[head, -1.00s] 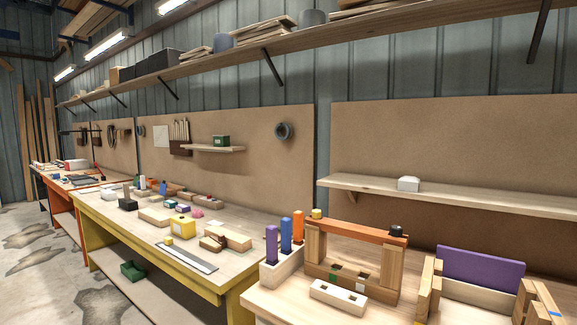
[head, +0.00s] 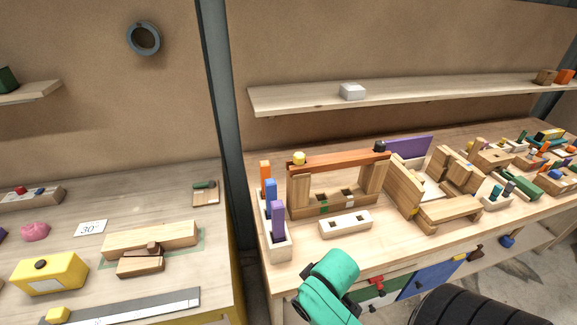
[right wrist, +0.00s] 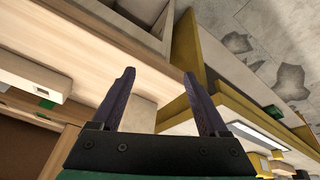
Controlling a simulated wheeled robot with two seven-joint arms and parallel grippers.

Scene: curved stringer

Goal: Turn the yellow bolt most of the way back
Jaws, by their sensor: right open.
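The yellow bolt (head: 299,158) stands at the left end of the orange-brown beam (head: 340,160). A black bolt (head: 380,146) stands at the beam's right end. The beam rests across two wooden posts on a wooden base (head: 335,207). My right gripper (right wrist: 158,73) is open and empty in the right wrist view, with its two dark fingers apart above the bench's edge area. The yellow bolt is not visible in that view. In the head view a teal part of my arm is in front of the bench, well below the bolt; no fingertips show there. My left gripper is not in view.
A pale block with holes (head: 346,223) lies in front of the frame. A holder with purple, blue and orange pegs (head: 277,241) stands close on its left. Wooden stands and a purple panel (head: 408,148) are to the right. A shelf (head: 420,93) runs above.

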